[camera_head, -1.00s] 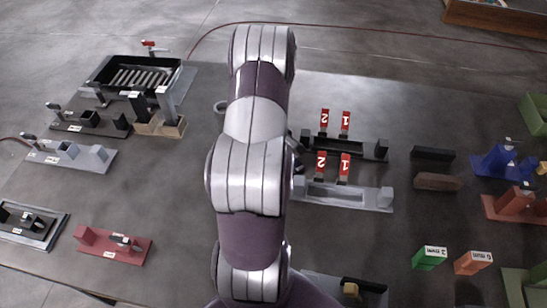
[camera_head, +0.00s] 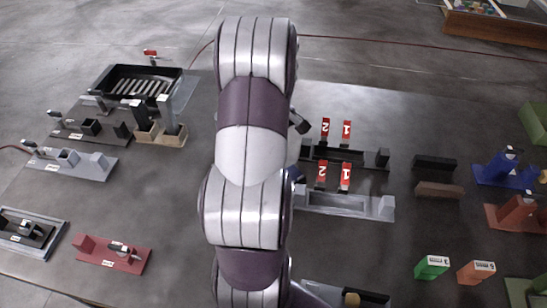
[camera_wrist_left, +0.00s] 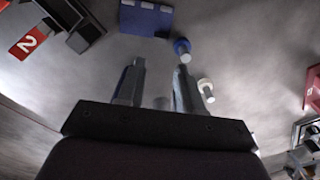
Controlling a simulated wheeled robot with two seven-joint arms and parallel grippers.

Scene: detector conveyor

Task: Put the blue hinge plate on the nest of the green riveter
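A blue plate with pale notches (camera_wrist_left: 147,17), which looks like the hinge plate, lies at the top of the left wrist view, beyond my fingertips and apart from them. My left gripper (camera_wrist_left: 160,68) is open, with a gap between its fingers and no blue plate between them. In the head view my arm covers the middle of the table and hides the gripper. I cannot pick out the green riveter for sure; green fixtures show at the right edge (camera_head: 537,122) and the lower right corner (camera_head: 522,292), both cut off. My right gripper is not in view.
A blue ring with a pin (camera_wrist_left: 182,48) and a white ring (camera_wrist_left: 206,88) are near my fingers. Grey fixtures with red tags (camera_head: 345,204) stand right of my arm. A blue fixture (camera_head: 508,172), a red fixture (camera_head: 512,213) and a green block (camera_head: 432,267) stand further right.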

